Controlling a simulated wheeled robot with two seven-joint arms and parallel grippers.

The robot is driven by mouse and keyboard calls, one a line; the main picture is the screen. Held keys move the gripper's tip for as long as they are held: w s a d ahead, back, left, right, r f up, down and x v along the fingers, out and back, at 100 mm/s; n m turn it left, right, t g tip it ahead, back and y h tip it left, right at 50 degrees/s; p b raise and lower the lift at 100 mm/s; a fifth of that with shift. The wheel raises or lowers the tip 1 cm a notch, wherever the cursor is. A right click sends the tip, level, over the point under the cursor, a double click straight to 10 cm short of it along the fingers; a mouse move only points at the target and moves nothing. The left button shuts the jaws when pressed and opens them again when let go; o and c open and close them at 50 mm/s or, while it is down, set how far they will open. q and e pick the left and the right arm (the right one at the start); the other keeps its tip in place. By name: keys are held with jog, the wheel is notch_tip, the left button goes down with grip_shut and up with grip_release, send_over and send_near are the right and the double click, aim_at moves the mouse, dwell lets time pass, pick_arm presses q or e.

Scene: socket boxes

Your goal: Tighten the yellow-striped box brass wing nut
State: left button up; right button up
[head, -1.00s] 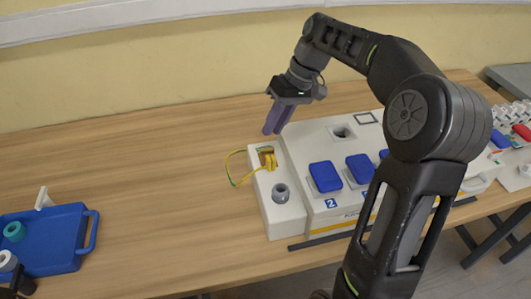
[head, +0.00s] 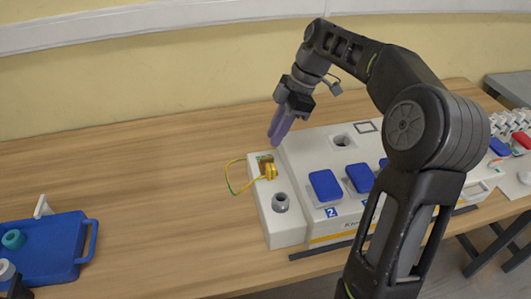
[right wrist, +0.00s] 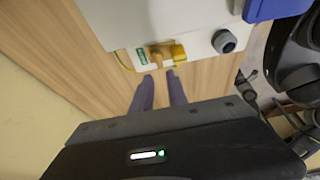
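The white box with a yellow stripe (head: 328,237) stands on the table, with a narrow white end section (head: 283,232) on its left. On that section's far end is a small brass-coloured part (right wrist: 156,54), probably the wing nut, beside a yellow connector (head: 270,172). A green-and-yellow wire (head: 232,187) loops out to the left from there. My right gripper (head: 275,141) hangs just beyond the end section, fingers downward. In the right wrist view its two purple fingers (right wrist: 160,77) are apart, with nothing between them, short of the brass part. My left gripper is not seen.
A grey round socket (head: 280,202) sits on the end section, nearer than the connector. Blue covers (head: 325,185) and a round hole (head: 342,141) are on the box top. A blue tray (head: 70,267) with rings stands at left. The table between is clear.

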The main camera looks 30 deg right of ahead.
aim_at(263, 158)
jog(key=x, duration=0.7)
jog(key=shift+f, duration=0.2)
jog(key=shift+w, duration=0.1)
grip_shut()
